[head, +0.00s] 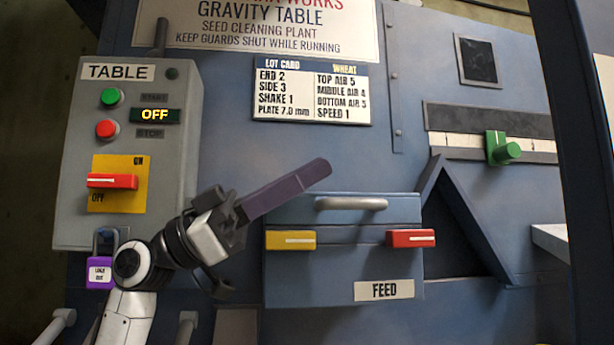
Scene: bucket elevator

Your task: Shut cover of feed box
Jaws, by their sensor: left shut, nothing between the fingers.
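The feed box (340,270) is a blue box with a FEED label, low in the middle of the head view. Its blue cover (404,208) carries a grey bar handle (350,203). Whether the cover is fully shut I cannot tell from this angle. A yellow latch (290,240) and a red latch (410,238) lie level on the front. My left gripper (316,172) is shut and empty, its long dark fingers pointing up and right. In the picture its tips are just above and left of the bar handle; whether they touch anything is unclear. My right gripper is not in view.
A grey control box (183,150) with buttons and a red switch (112,181) stands at left, with a purple padlock (99,272) beneath. A lot card (312,92) hangs above the feed box. A green slider knob (507,153) and a dark post (570,150) are at right.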

